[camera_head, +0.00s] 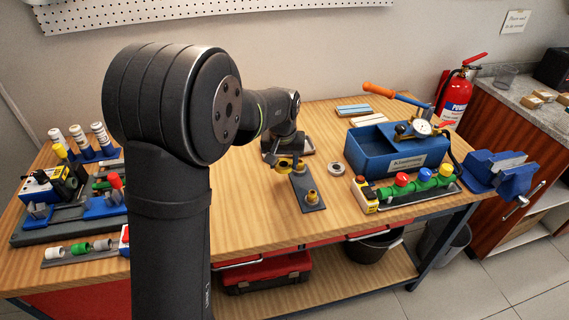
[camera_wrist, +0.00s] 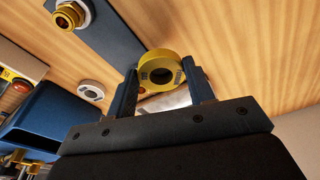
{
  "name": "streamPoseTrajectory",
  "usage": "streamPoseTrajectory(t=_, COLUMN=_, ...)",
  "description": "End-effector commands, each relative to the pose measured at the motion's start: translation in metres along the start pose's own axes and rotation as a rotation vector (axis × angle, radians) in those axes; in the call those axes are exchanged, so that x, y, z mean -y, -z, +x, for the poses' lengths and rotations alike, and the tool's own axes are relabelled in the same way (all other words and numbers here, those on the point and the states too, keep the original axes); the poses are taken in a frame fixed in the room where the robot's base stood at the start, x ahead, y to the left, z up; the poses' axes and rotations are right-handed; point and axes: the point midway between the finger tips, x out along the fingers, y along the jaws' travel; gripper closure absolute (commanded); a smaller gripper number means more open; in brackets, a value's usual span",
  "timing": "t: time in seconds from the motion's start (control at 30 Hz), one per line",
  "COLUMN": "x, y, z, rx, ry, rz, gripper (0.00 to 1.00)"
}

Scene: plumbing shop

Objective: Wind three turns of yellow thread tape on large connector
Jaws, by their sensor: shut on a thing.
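My gripper (camera_head: 284,165) is shut on a yellow thread tape roll (camera_head: 286,163), which it holds above the bench near the dark connector plate (camera_head: 308,188). In the wrist view the yellow roll also shows, pinched between the two fingers (camera_wrist: 160,72). A brass connector (camera_head: 312,197) stands upright on the front part of the plate. It also shows at the top left of the wrist view (camera_wrist: 68,17), apart from the roll. I cannot tell from size which is the large connector.
A white tape roll (camera_head: 336,168) lies right of the plate. A blue tub (camera_head: 372,165) and a green valve manifold (camera_head: 412,186) stand further right, a blue vise (camera_head: 500,172) at the bench edge. Racks with tools (camera_head: 85,190) fill the left. The front middle is clear.

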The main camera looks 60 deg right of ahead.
Motion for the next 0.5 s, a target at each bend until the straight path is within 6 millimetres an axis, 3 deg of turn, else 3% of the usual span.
streamPoseTrajectory(t=0.5, x=0.009, y=-0.001, z=-0.053, rx=-0.002, ry=0.0, rz=-0.001, gripper=0.73)
